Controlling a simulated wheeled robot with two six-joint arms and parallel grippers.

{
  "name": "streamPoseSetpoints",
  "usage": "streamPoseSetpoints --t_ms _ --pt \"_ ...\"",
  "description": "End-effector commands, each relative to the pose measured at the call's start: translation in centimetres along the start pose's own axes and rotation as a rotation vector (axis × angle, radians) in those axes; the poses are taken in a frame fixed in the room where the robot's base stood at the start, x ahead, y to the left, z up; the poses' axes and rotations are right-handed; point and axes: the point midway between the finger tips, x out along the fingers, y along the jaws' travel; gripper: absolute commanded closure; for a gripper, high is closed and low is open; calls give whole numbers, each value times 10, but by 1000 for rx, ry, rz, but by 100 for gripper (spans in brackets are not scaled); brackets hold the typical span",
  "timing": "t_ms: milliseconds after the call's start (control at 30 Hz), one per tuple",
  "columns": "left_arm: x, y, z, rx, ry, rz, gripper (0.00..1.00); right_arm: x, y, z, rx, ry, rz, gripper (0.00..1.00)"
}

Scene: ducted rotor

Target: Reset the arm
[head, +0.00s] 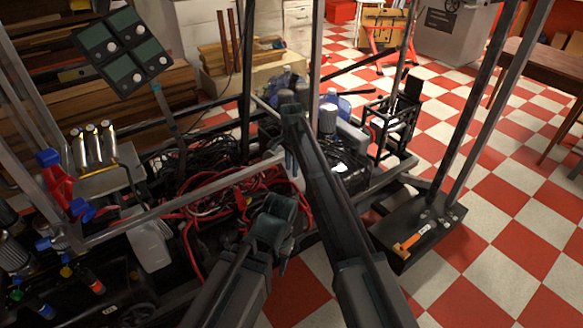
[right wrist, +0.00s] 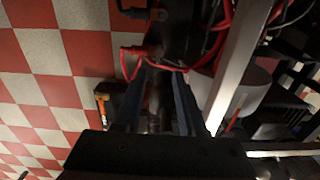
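My right arm reaches up through the middle of the head view, and its gripper (head: 291,163) hangs beside the end of a pale metal bar over the cart. In the right wrist view its two dark fingers (right wrist: 158,100) stand apart, with no held object clear between them. My left arm comes in at the bottom of the head view, bent at a dark joint, with its end (head: 284,262) low beside the cart's red cables. Its fingers are too small and dark to read.
A metal-framed cart holds tangled red and black cables (head: 215,200), spray cans (head: 95,145) and a panel of gauges (head: 125,50). A black platform (head: 425,225) carries an orange tool (head: 407,243). Upright posts stand on both sides. Checkered floor (head: 490,250) is open at right.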

Motion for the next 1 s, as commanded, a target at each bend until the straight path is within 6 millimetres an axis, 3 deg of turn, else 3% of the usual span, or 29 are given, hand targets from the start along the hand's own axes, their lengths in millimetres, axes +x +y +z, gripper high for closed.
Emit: streamPoseSetpoints --t_ms 533,633,667,767,900,1000 --pt "1 0 0 0 0 0 50 1 0 0 0 0 0 60" --pt "1 0 0 0 0 0 50 1 12 0 -18 1 -1 60" --pt "1 0 0 0 0 0 50 1 21 0 -32 1 -2 60" --pt "1 0 0 0 0 0 50 0 72 -2 -129 5 -9 60" --pt "1 0 0 0 0 0 50 0 175 1 -355 16 -21 60" --pt "1 0 0 0 0 0 50 0 236 7 -515 27 -28 60"
